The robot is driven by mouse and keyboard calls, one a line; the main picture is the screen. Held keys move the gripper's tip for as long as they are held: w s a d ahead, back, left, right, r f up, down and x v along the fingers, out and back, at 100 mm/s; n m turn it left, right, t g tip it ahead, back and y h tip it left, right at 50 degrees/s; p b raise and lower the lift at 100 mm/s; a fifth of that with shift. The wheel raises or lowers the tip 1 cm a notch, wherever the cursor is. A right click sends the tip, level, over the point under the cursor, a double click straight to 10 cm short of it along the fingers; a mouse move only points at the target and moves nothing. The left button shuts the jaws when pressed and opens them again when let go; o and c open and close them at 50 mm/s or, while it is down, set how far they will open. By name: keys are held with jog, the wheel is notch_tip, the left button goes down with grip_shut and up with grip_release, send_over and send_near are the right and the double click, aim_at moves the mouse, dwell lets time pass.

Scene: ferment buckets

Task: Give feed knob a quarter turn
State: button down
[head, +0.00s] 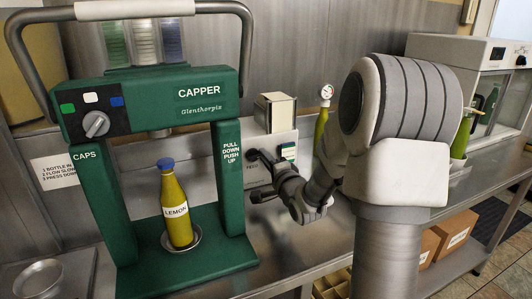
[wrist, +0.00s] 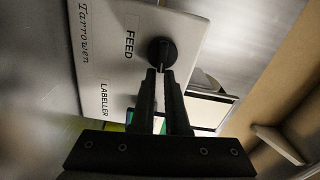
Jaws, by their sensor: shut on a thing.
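The feed knob (wrist: 161,50) is round and black, on the pale front panel of the labeller (wrist: 107,45), beside the printed word FEED. The labeller also shows in the head view (head: 283,139), behind the capper's right side. My gripper (wrist: 160,76) has its two dark fingers close together at the knob, shut on it. In the head view my gripper (head: 252,172) reaches to the labeller's front from the right, and the knob is mostly hidden there. The knob's exact angle cannot be read.
The green capper (head: 180,92) stands just left of my gripper, with a yellow lemon bottle (head: 178,213) upright in it. The steel counter (head: 285,245) is bare in front of the labeller.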

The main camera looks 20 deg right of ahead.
jog(key=shift+a+f+m+y, duration=0.35)
jog(key=shift+a+m+y, duration=0.05)
jog(key=shift+a, duration=0.2)
jog(key=c, duration=0.7)
grip_release()
jog(key=shift+a, duration=0.1)
jog(key=shift+o, duration=0.5)
jog(key=shift+w+r, duration=0.1)
jog(key=shift+r, duration=0.05)
jog(key=shift+d, duration=0.25)
